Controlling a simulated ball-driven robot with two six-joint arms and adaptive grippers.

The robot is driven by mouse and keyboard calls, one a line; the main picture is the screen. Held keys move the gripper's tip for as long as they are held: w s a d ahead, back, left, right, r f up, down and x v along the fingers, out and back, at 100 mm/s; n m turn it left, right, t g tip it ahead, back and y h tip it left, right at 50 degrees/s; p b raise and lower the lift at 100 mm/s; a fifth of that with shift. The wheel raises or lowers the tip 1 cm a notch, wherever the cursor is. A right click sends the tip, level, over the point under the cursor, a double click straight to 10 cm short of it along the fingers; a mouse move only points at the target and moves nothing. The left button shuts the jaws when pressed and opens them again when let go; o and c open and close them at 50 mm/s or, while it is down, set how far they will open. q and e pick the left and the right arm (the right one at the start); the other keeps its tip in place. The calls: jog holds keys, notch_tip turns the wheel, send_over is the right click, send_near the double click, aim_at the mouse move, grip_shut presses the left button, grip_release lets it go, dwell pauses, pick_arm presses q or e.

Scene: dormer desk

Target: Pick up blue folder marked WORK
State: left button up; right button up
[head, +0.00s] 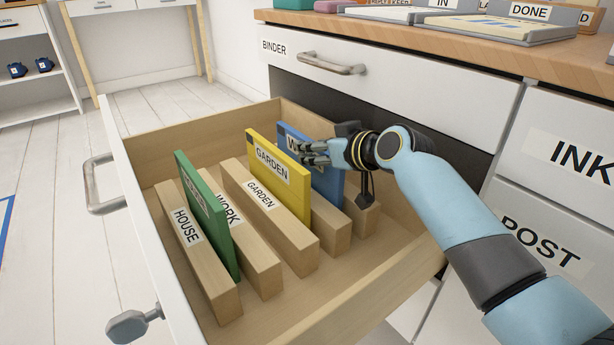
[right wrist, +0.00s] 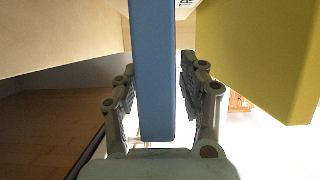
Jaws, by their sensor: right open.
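The blue folder (head: 325,180) stands upright in the open drawer, behind the yellow folder. Its label is mostly hidden by my gripper; only a first letter like W shows. My right gripper (head: 312,152) is at the blue folder's upper part. In the right wrist view the blue folder (right wrist: 153,75) stands between the two open fingers (right wrist: 160,105), with a gap visible on both sides. The yellow folder (right wrist: 262,55) is close beside the right finger there. My left gripper is not in view.
The drawer (head: 350,305) also holds a yellow folder (head: 282,185) marked GARDEN, a green folder (head: 205,215) and wooden dividers labelled HOUSE (head: 195,245), WORK (head: 232,215) and GARDEN (head: 265,205). The desktop (head: 450,45) above carries trays, one marked DONE (head: 530,12).

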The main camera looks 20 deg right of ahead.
grip_shut()
jog(key=shift+r, duration=0.2)
dwell(0.5)
